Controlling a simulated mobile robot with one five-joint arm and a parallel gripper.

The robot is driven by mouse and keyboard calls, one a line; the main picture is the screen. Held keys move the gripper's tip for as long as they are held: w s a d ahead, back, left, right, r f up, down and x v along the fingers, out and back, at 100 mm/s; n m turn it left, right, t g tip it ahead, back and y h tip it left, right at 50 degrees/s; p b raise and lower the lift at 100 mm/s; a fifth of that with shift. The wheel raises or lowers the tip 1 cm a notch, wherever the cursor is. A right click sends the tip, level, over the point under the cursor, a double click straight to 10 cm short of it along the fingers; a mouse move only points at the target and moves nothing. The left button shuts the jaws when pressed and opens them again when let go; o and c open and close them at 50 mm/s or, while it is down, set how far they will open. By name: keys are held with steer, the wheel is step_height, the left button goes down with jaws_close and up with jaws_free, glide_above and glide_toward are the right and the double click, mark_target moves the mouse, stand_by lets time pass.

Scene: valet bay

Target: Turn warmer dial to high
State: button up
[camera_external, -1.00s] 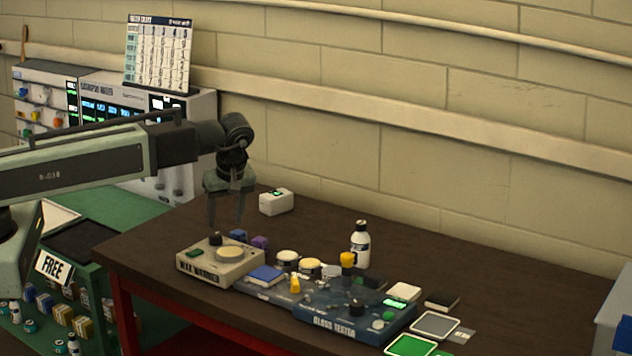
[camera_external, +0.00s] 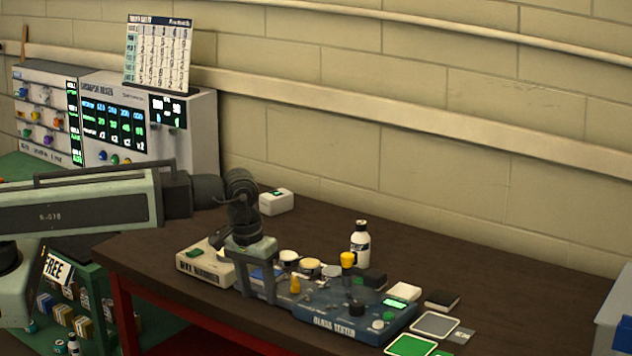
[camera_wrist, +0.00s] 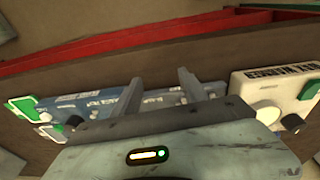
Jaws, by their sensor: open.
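The cream wax warmer (camera_external: 203,264) sits at the left front of the brown bench, with a green patch on its top. My arm hides its right part in the external view. In the wrist view the warmer (camera_wrist: 262,86) is at the right, with a dark knob (camera_wrist: 291,122), probably the dial, at its edge; I cannot read the setting. My gripper (camera_external: 256,293) is open and points down, to the right of the warmer over the blue panel. Its two fingers (camera_wrist: 162,82) show apart and empty in the wrist view, clear of the knob.
The blue gloss tester (camera_external: 350,318) with a yellow knob (camera_external: 347,260) stands right of my gripper. A white bottle (camera_external: 360,243) and a small white box (camera_external: 276,202) stand behind. Coloured cards (camera_external: 410,345) lie at the front right. The bench's back right is clear.

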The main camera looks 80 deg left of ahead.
steer(key=d+m, duration=0.1)
steer(key=d, duration=0.1)
steer(key=d+f+m+b, duration=0.1)
steer(key=d+h, duration=0.1)
steer(key=d, duration=0.1)
steer(key=shift+w+d+f+m, duration=0.1)
steer(key=shift+d+f+m, duration=0.25)
steer(key=shift+m, duration=0.05)
